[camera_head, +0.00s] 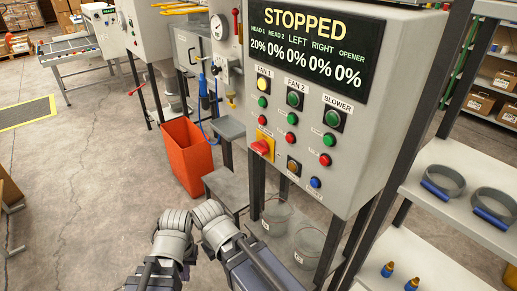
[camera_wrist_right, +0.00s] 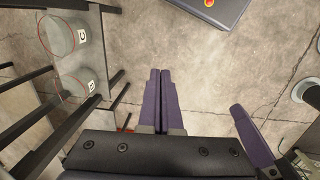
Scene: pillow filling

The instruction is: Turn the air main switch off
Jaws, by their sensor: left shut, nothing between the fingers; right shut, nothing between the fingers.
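A red rotary handle on a yellow plate (camera_head: 262,148) sits at the lower left of the grey control panel's front, upright below the fan buttons. A smaller panel behind it carries a round gauge (camera_head: 217,26), dark valve parts and a blue hose (camera_head: 208,135). I cannot tell for sure which of these is the air main switch. My left gripper (camera_head: 174,220) is low in front of the panel, apart from it; its fingers barely show. My right gripper (camera_wrist_right: 160,78) is shut and empty in the right wrist view, its purple fingers together above the floor.
The control panel's display (camera_head: 308,42) reads STOPPED. An orange-red bin (camera_head: 187,155) stands beyond my arms. Clear buckets (camera_head: 276,215) sit under the panel. A white shelf (camera_head: 455,165) with grey rings stands at right.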

